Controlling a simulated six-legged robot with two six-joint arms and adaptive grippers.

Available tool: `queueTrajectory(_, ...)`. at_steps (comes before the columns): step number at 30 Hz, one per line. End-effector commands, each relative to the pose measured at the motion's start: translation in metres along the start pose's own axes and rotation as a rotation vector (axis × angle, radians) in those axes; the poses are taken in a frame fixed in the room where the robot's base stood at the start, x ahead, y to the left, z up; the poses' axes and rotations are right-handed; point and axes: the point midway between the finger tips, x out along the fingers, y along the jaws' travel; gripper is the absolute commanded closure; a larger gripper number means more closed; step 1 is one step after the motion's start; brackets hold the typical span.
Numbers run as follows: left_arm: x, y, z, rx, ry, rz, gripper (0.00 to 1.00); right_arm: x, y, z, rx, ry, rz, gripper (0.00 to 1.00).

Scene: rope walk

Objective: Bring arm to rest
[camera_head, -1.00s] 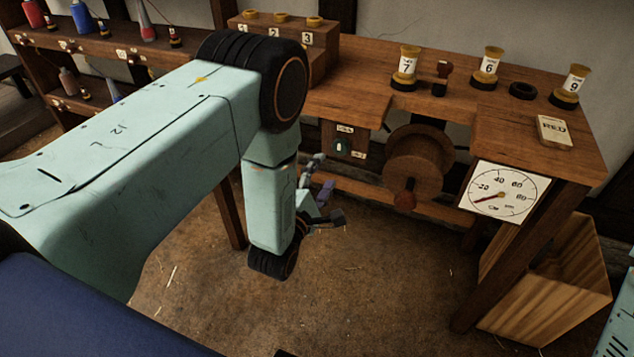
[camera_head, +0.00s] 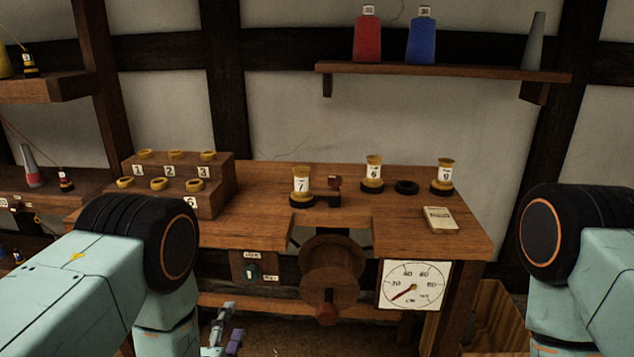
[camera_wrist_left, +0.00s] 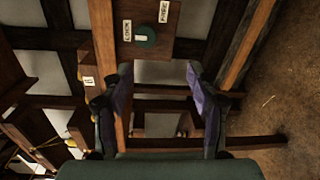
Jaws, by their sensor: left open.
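My left gripper (camera_wrist_left: 160,85) shows in the left wrist view with its two purple-padded fingers spread apart and nothing between them. In the head view the left gripper (camera_head: 228,338) is partly visible low in the picture, below the bench front, left of the wooden crank wheel. My left arm comes in from the lower left with its elbow bent and its forearm hanging down. My right arm stands at the right edge. Its gripper is out of the picture.
The wooden bench (camera_head: 262,232) carries numbered spools, a black ring (camera_head: 406,187) and a small booklet (camera_head: 440,220). A lock switch (camera_head: 254,272), the crank wheel (camera_head: 332,272) and a dial (camera_head: 414,285) are on its front. A wall shelf (camera_head: 440,71) holds red and blue cones.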

Motion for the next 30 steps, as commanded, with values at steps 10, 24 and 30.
queueTrajectory(10,-0.069,-0.098,-0.020,0.718,-0.110,-0.512,0.41,0.000,0.000,0.000,0.000,0.000,0.000,0.60)
queueTrajectory(24,-0.294,-0.161,-0.040,1.338,-0.916,-1.178,0.41,0.000,0.000,0.000,0.000,0.000,0.000,0.60)
queueTrajectory(30,-0.348,-0.148,-0.037,1.292,-1.056,-1.280,0.41,0.000,0.000,0.000,0.000,0.000,0.000,0.60)
